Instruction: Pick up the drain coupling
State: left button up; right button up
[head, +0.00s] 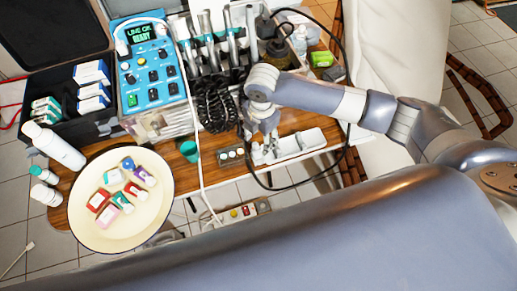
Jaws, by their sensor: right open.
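My right arm reaches in from the right over the wooden table, and my right gripper (268,142) points down at the left end of a white tray (309,140). The gripper is open and small in the head view. I cannot make out the drain coupling for certain; small parts near the fingertips are partly hidden by the gripper and blend with the tray. I cannot tell whether the fingers touch anything. My left gripper is not in view.
Left of the gripper are a small grey control box (231,155), a black coiled hose (214,104) and a teal cup (189,151). A blue control unit (151,70) and a cream round tray (150,215) with small boxes stand further left. Cables hang over the front edge.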

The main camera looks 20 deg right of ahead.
aim_at(260, 149)
jog(key=f, duration=0.2)
jog(key=f+p, duration=0.1)
jog(key=f, duration=0.1)
jog(key=shift+s+a+f, duration=0.1)
jog(key=shift+s+f, duration=0.05)
jog(key=shift+s, duration=0.05)
jog(key=shift+f, duration=0.6)
jog(key=c, duration=1.1)
jog(key=shift+r, duration=0.2)
jog(key=shift+r, duration=0.55)
notch_tip(260, 149, up, 2)
jog(key=shift+w+r+b, duration=0.1)
jog(key=shift+b, duration=0.3)
jog(key=s+a, duration=0.3)
jog(key=s, duration=0.1)
jog(key=s+a+r+b, duration=0.1)
jog(key=s+a, duration=0.3)
jog(key=s+a+b, duration=0.1)
jog(key=s+a, duration=0.2)
jog(key=a, duration=0.1)
jog(key=shift+s+r, duration=0.2)
jog(key=shift+s, duration=0.2)
